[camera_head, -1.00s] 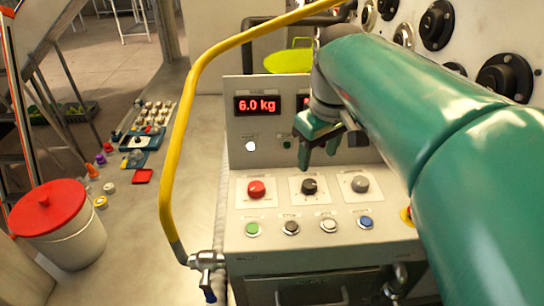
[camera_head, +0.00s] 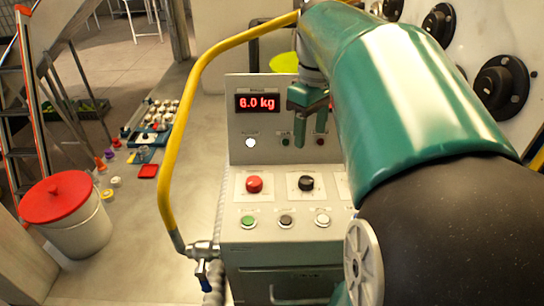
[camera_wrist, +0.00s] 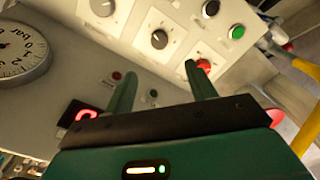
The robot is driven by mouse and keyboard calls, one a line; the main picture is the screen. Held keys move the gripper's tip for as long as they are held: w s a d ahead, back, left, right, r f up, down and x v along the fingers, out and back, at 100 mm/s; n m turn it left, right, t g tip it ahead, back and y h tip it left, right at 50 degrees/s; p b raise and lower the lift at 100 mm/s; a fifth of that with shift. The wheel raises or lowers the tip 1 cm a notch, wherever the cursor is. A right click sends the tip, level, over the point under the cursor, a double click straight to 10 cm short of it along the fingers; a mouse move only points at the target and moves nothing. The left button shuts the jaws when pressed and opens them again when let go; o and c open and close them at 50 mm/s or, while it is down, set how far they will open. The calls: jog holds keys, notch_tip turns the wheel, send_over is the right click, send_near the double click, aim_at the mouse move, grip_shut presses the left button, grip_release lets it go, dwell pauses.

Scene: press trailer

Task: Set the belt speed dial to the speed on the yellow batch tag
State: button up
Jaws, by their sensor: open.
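The sloped control panel (camera_head: 285,238) holds a red knob (camera_head: 254,184) and a black knob (camera_head: 306,183) with a pointer. In the wrist view a grey knob (camera_wrist: 103,7) follows the dark knob (camera_wrist: 160,39) and the red knob (camera_wrist: 204,66); in the head view my arm covers it. The knob labels are too small to read, so I cannot tell which is the belt speed dial. No yellow batch tag can be made out. My gripper (camera_head: 311,137) is open and empty, in front of the upright panel above the black knob, apart from the knobs; its fingers show in the wrist view (camera_wrist: 159,76).
Green, dark and white buttons (camera_head: 285,222) line the panel below the knobs. A red display (camera_head: 257,103) reads in kg. A yellow curved rail (camera_head: 175,150) rises left of the panel. A red-lidded bin (camera_head: 62,208) stands left. A pressure gauge (camera_wrist: 20,52) shows in the wrist view.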

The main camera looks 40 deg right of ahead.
aim_at(306, 180)
notch_tip(306, 180, down, 14)
jog(key=shift+s+d+r, duration=0.1)
jog(key=shift+r, duration=0.15)
jog(key=c, duration=1)
